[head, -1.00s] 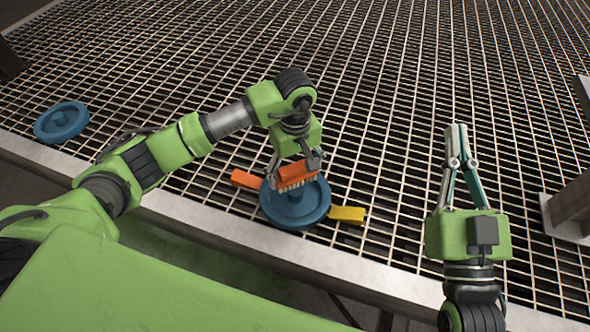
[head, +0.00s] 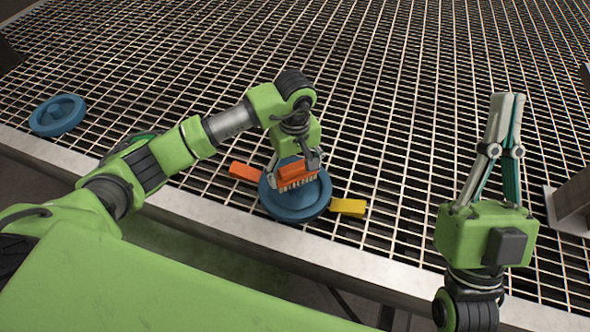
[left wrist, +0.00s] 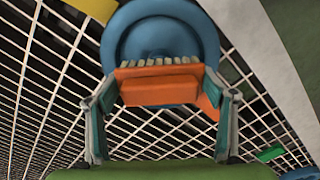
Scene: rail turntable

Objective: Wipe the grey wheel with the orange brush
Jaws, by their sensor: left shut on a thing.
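My left gripper (head: 297,168) is shut on the orange brush (head: 293,175), whose pale bristles point down over a blue wheel (head: 297,208). In the left wrist view the brush (left wrist: 160,85) sits between the two fingers, its bristles overlapping the near part of the blue wheel (left wrist: 160,30). I cannot tell whether the bristles touch it. A second blue wheel (head: 57,115) lies on the grating at the far left. I see no wheel that looks grey. My right gripper (head: 507,97) is shut and empty, off to the right.
An orange block (head: 244,172) lies left of the nearer wheel and a yellow block (head: 347,207) lies right of it, close by. A metal grating (head: 400,90) with a pale front edge (head: 330,258) carries them. A grey post (head: 572,203) stands at the right. The back is clear.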

